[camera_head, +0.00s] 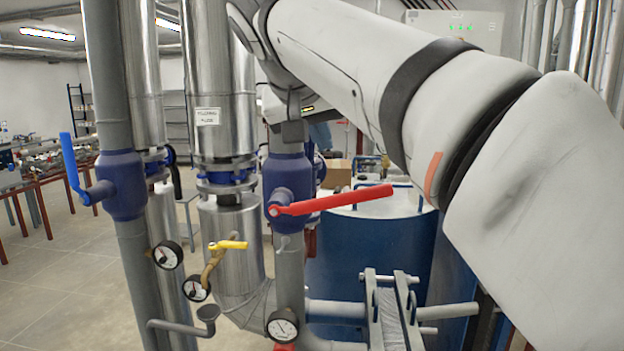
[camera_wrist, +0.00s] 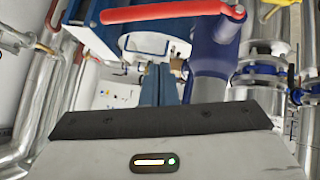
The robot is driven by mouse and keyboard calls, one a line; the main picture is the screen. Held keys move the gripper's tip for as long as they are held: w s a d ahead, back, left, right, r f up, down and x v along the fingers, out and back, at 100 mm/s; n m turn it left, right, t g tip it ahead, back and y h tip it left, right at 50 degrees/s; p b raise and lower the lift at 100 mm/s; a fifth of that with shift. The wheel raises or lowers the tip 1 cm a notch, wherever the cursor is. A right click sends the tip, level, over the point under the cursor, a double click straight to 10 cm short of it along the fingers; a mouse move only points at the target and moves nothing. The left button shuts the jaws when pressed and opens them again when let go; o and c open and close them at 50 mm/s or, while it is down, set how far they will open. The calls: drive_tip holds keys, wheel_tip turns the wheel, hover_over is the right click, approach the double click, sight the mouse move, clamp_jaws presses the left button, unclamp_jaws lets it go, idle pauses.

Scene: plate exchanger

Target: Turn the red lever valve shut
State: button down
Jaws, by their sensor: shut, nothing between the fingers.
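The red lever (camera_head: 335,201) sits on a blue valve body (camera_head: 287,177) on a vertical grey pipe. It points right from its pivot, roughly across the pipe and tilted slightly up. In the wrist view the red lever (camera_wrist: 165,11) crosses the top, with its pivot end at the right by the blue valve body (camera_wrist: 214,48). My gripper (camera_wrist: 160,82) has its two fingers together and empty, apart from the lever in the picture. In the head view my arm comes down near the pipe above the valve; the fingertips cannot be made out there.
A blue lever valve (camera_head: 121,184) stands on the left pipe. A small yellow lever (camera_head: 228,245) and a pressure gauge (camera_head: 282,326) are low near the red valve. A blue tank (camera_head: 368,250) stands behind the lever. A steel pipe (camera_head: 217,80) rises close on the left.

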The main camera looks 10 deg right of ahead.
hover_over(329, 201)
wheel_tip(329, 201, down, 4)
drive_tip(key=f, duration=0.1)
drive_tip(key=f+p, duration=0.1)
drive_tip(key=f, duration=0.1)
drive_tip(key=s+d+f, duration=0.1)
drive_tip(key=shift+f, duration=0.15)
